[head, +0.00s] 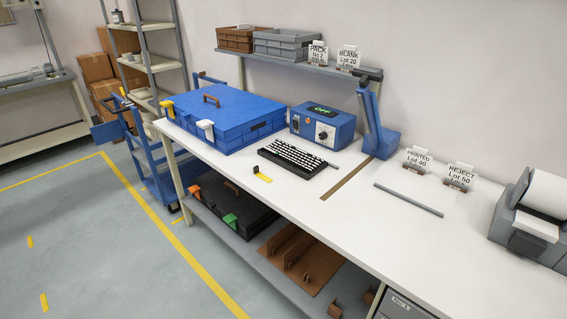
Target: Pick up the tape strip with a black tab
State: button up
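The tape strip (264,178) is a small yellow piece lying on the white bench, near its front edge. A small black tab (256,169) stands up at its left end. The strip lies just in front of the left end of a black keyboard with white keys (292,157); whether they touch is too small to tell. My gripper does not show in the head view.
A large blue case (218,112) stands left of the strip. A blue box with a green "OFF" display (322,129) and a blue upright device (376,130) stand behind. A grey bar (408,200) lies right.

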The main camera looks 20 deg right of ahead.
aim_at(256, 169)
jog(key=i+j+z, duration=0.15)
jog(key=j+z, duration=0.25)
jog(key=j, duration=0.15)
jog(key=j+z, duration=0.4)
jog(key=j, duration=0.2)
jog(key=j+z, duration=0.4)
jog(key=j, duration=0.25)
